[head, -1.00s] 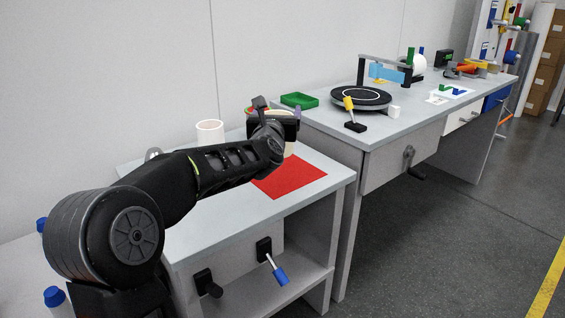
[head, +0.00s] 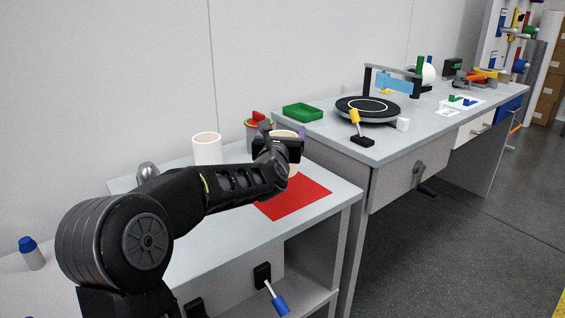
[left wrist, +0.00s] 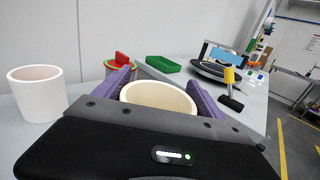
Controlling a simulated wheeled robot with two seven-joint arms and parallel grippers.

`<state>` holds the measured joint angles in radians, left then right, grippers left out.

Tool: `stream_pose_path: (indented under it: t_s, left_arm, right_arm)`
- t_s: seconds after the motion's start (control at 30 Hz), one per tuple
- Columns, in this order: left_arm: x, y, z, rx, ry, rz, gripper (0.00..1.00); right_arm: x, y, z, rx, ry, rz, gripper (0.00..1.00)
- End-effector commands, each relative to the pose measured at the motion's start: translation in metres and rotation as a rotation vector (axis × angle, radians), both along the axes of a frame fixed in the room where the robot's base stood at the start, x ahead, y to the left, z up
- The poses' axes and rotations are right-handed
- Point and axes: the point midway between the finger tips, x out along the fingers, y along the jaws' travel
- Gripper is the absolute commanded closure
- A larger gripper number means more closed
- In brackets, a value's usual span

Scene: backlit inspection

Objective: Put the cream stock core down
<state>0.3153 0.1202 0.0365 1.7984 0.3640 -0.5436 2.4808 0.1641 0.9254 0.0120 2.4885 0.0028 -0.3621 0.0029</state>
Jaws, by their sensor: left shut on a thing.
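The cream stock core (head: 292,169) is a pale open-topped cylinder, upright between the fingers of my left gripper (head: 287,146). Its rim and hollow inside show in the left wrist view (left wrist: 158,96), with a purple finger of the left gripper (left wrist: 162,92) on each side. The gripper is shut on it. In the head view the core is partly hidden by the gripper, over the back part of the red mat (head: 292,203). I cannot tell whether its base touches the mat. My right gripper is not in view.
A white cylinder (head: 207,148) stands to the left on the same table. A green-and-red container (head: 252,134) stands just behind the gripper. A green tray (head: 302,112) and a black turntable (head: 367,109) sit on the higher bench to the right. The mat's front is clear.

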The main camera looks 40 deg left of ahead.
Motion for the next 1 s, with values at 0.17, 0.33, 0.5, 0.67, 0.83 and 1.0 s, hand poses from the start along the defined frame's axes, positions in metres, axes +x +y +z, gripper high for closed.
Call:
stream_pose_path:
  t_s: [0.17, 0.33, 0.5, 0.67, 0.83, 1.0]
  left_arm:
    - [0.000, 0.000, -0.006, 0.001, -0.002, 0.000, 0.67]
    - [0.000, 0.000, -0.006, 0.001, -0.002, 0.000, 0.67]
    - [0.000, 0.000, -0.024, 0.000, 0.001, 0.000, 0.67]
    - [0.000, 0.000, -0.050, 0.000, 0.001, -0.001, 0.67]
    - [0.000, 0.000, -0.056, 0.001, -0.003, -0.001, 0.67]
    - [0.000, 0.000, -0.055, 0.001, -0.003, -0.001, 0.67]
  right_arm:
    - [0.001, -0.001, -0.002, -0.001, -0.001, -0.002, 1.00]
    - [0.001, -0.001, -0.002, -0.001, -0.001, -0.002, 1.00]
    - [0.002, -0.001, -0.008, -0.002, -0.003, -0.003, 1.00]
    - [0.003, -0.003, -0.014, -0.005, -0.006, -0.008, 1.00]
    - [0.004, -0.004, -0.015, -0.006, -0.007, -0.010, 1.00]
    - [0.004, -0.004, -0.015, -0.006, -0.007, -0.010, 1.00]
